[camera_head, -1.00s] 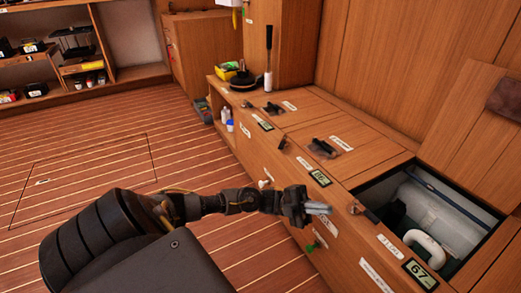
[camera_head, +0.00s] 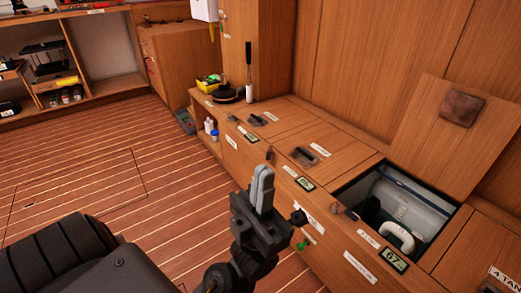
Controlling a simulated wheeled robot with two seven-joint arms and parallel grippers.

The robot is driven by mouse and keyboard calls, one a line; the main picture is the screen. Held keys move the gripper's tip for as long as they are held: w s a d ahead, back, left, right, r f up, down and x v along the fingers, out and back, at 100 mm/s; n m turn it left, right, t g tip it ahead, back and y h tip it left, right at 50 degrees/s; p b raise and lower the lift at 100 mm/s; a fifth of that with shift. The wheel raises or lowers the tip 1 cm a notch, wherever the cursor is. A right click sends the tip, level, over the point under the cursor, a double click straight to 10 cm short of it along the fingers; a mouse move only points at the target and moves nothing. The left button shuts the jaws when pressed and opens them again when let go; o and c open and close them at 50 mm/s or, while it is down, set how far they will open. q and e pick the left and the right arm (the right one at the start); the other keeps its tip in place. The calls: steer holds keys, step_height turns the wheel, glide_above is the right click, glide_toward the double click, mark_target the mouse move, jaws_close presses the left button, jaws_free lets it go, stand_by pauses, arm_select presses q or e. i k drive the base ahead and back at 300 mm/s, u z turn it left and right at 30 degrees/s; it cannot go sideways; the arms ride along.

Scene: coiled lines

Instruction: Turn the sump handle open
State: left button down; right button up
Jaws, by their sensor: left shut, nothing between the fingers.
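My left gripper (camera_head: 263,186) is upright in the middle of the view, its two grey fingers together and empty. It is in front of the wooden counter (camera_head: 245,152) and overlaps its front face in the picture. Small dark handles sit along the counter: one (camera_head: 339,208) by the open bin and a dark knob (camera_head: 298,216) just right of my gripper. A small green handle (camera_head: 302,245) is lower on the front. The labels are too small to read, so I cannot tell which handle is the sump's. My right gripper is not in view.
An open bin (camera_head: 447,206) at the right holds a white bent pipe (camera_head: 401,236); its wooden lid (camera_head: 452,125) stands raised behind. A display reading 67 (camera_head: 394,258) is in front of it. Lidded hatches (camera_head: 311,152) line the counter top. The striped floor (camera_head: 120,165) at left is clear.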

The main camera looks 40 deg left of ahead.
mark_target(269, 155)
steer(key=u, duration=0.7)
steer(key=i, duration=0.95)
